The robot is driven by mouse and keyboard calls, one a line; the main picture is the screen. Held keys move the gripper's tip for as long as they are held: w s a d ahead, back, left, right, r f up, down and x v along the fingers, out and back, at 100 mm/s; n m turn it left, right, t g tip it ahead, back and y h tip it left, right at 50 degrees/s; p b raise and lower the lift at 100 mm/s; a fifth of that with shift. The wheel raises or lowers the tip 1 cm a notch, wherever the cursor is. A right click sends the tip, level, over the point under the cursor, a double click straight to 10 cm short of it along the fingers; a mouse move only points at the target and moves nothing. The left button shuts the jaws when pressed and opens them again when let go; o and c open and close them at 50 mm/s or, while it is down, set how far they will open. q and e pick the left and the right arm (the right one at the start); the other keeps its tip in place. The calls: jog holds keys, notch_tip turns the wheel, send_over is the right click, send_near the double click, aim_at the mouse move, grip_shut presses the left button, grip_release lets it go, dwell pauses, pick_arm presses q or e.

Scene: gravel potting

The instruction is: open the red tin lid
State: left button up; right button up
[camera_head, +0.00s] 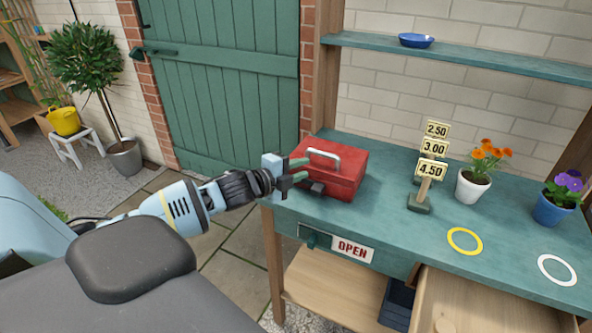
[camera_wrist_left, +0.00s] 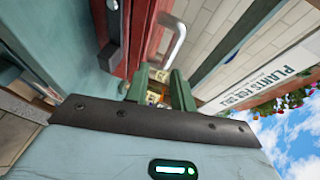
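The red tin (camera_head: 345,180) stands at the left end of the green bench, its lid (camera_head: 335,152) down, with a silver handle (camera_head: 325,155) on top. A dark latch (camera_head: 315,187) shows low on its front. My left gripper (camera_head: 302,169) is at the tin's left front side, its two green fingers apart with nothing visibly held between them. In the left wrist view the fingers (camera_wrist_left: 160,88) show a gap, with the red tin (camera_wrist_left: 135,35) and its handle (camera_wrist_left: 173,38) just beyond. Whether a fingertip touches the tin I cannot tell. My right gripper is not in view.
On the bench (camera_head: 390,210) are price signs (camera_head: 433,170), an orange-flower pot (camera_head: 473,189), a purple-flower pot (camera_head: 553,208), a yellow ring (camera_head: 465,241) and a white ring (camera_head: 557,269). A drawer (camera_head: 480,300) is open below. A shelf holds a blue dish (camera_head: 416,41).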

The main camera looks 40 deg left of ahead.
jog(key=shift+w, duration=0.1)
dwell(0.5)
